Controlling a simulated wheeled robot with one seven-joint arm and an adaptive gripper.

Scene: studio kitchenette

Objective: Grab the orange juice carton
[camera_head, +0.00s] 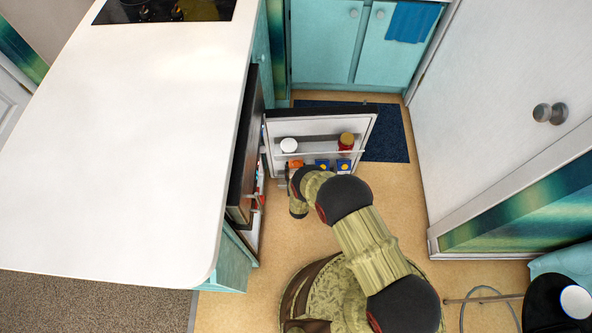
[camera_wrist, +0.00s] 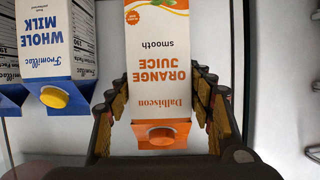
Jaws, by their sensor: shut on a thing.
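The orange juice carton (camera_wrist: 158,75) is white and orange with an orange cap, and appears upside down in the wrist view. My gripper (camera_wrist: 162,92) is shut on it, with one finger along each side. In the head view the carton's orange top (camera_head: 295,163) shows at the left end of the open fridge door's shelf. My gripper (camera_head: 291,178) is there too, partly hidden by my wrist.
Blue-and-white whole milk cartons (camera_wrist: 45,50) stand beside the juice in the door.

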